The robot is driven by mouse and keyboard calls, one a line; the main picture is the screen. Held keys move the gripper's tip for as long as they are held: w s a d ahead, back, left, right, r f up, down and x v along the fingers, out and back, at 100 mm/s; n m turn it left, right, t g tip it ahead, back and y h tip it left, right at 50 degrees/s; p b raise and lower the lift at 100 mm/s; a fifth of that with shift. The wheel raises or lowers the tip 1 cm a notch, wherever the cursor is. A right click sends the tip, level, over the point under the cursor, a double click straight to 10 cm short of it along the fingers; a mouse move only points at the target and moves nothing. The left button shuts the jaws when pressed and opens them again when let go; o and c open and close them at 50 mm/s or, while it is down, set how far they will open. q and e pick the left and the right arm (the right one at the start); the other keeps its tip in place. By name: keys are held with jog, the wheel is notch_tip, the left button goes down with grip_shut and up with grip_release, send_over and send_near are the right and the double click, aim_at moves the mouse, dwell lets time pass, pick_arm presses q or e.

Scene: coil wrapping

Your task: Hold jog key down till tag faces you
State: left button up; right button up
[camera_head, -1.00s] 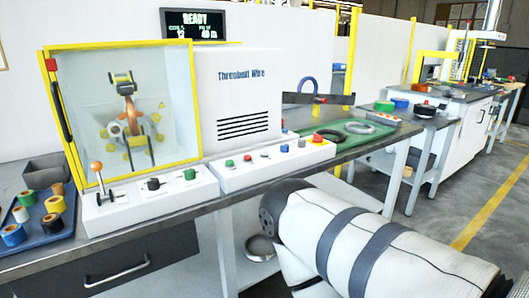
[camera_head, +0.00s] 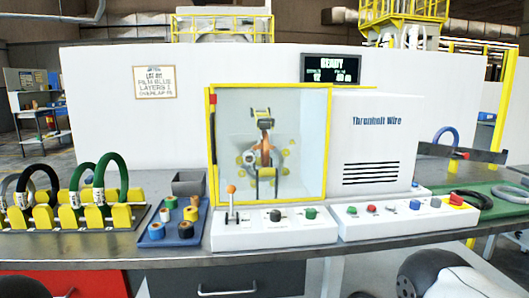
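The wrapping machine (camera_head: 372,160) stands on the bench, its yellow-framed clear door (camera_head: 268,90) shut. Behind the door is a wrapping head (camera_head: 262,118) with an orange-brown ring and yellow rollers; I cannot make out a tag on it. In front are a lever with an orange knob (camera_head: 231,200) and a panel of black, green, red and blue controls (camera_head: 390,210). Which control is the jog key cannot be read. The display (camera_head: 330,68) shows READY. Neither gripper is in view; part of my arm shows at the bottom right.
A blue tray (camera_head: 182,238) of tape rolls and a grey bin (camera_head: 188,183) stand left of the machine. Farther left, a rack (camera_head: 95,218) holds black and green coils with white tags. A green mat (camera_head: 505,205) with dark rings lies at right. A notice (camera_head: 154,82) hangs behind.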

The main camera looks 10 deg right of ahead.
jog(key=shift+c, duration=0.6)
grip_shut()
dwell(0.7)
